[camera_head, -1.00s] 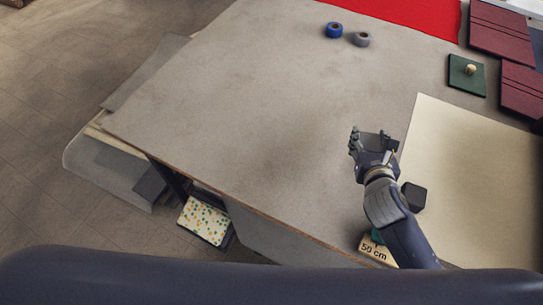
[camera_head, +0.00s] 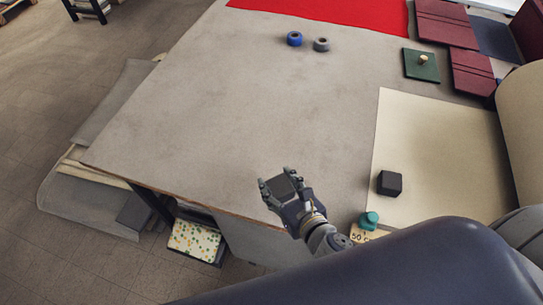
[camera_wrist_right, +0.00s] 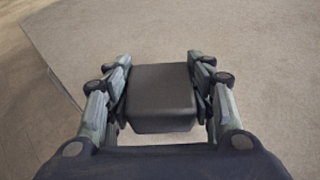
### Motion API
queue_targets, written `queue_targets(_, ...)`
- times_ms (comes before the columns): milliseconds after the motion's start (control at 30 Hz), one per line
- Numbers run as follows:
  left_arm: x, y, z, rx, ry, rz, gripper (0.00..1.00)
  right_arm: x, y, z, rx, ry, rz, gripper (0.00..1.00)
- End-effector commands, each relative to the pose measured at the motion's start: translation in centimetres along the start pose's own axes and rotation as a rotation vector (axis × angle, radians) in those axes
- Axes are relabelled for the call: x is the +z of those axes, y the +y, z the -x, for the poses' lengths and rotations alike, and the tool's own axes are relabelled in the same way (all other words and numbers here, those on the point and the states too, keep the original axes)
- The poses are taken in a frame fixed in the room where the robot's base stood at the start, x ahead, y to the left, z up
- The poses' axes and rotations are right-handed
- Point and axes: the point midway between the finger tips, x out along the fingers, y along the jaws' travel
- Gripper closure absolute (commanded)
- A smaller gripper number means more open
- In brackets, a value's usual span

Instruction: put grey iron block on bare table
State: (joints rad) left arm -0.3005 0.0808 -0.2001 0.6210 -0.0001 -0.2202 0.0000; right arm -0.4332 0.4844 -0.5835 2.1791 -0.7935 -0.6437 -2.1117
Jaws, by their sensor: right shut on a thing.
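My right gripper (camera_head: 281,188) is shut on a dark grey block (camera_head: 284,185). The block also shows between the two sets of fingers in the right wrist view (camera_wrist_right: 160,97). The gripper is over the bare grey tabletop (camera_head: 200,110) near its front edge; whether the block touches the table I cannot tell. A second, darker block (camera_head: 390,183) sits on the cream sheet (camera_head: 435,150) to the right. My left gripper is not in view.
A teal knob-like piece (camera_head: 369,219) and a "50 cm" label (camera_head: 361,236) lie near the front edge. Blue (camera_head: 294,39) and grey (camera_head: 321,44) rolls stand at the back by red cloth (camera_head: 320,12). A green board (camera_head: 421,66) lies right. The table's middle is clear.

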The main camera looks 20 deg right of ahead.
Motion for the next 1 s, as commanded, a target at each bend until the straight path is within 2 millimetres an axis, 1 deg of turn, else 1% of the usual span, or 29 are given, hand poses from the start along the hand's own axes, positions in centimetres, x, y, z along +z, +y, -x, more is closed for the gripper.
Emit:
queue_targets(33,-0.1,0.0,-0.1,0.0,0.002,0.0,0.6,0.7,-0.5,-1.1,-0.001,-0.011,0.002,1.0)
queue_targets(67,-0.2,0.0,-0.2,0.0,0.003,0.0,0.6,0.9,-0.7,-1.6,-0.001,-0.012,0.002,1.0)
queue_targets(300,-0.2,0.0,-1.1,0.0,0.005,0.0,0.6,2.1,-2.5,-6.2,-0.001,-0.012,0.002,1.0)
queue_targets(400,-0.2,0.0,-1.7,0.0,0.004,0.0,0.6,2.5,-3.2,-7.9,-0.001,-0.01,0.001,1.0)
queue_targets(500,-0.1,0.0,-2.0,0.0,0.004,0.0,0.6,3.0,-3.7,-9.1,-0.001,-0.009,0.001,1.0)
queue_targets(733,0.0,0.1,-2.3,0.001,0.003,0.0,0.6,3.4,-4.2,-10.3,-0.001,-0.007,0.001,1.0)
queue_targets(800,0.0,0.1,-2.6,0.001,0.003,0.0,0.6,3.6,-4.5,-10.9,-0.001,-0.009,0.0,1.0)
queue_targets(1000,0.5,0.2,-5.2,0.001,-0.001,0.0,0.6,1.4,-4.4,-11.7,0.001,-0.006,-0.002,1.0)
